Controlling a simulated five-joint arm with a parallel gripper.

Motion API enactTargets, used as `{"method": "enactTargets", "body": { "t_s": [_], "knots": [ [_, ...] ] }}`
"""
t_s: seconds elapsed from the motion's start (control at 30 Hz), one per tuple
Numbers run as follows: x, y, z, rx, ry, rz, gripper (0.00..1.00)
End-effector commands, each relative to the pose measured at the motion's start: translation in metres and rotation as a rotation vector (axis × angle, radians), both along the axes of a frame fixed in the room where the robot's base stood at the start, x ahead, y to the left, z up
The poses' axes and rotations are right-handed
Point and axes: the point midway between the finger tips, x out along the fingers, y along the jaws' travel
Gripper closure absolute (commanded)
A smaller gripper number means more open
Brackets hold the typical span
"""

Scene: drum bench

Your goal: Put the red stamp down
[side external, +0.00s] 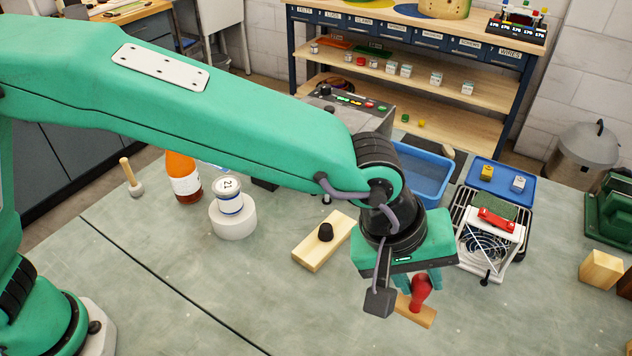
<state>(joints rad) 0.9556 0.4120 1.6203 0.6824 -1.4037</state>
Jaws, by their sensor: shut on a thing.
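The red stamp (420,290) shows below my gripper, with a red rounded handle and what looks like a light wooden base (415,313) under it. My gripper (421,283) points down near the front right of the grey-green bench (250,295). Its teal fingers are shut on the red handle. The fingers and palm hide the top of the handle. I cannot tell from this view whether the base touches the bench or hangs a little above it.
A wooden block with a black knob (325,241) lies left of my gripper. Wooden blocks (601,270) stand at right. The front left bench is clear.

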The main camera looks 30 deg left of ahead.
Motion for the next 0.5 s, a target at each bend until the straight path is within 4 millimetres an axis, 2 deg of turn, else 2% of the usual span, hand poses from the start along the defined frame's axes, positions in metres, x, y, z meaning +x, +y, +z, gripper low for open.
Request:
{"method": "enactTargets", "body": {
  "t_s": [0.1,0.5],
  "knots": [
    [0.000,0.030,0.002,0.004,-0.004,0.020,1.00],
    [-0.013,0.125,-0.006,0.024,-0.015,0.075,1.00]
  ]
}}
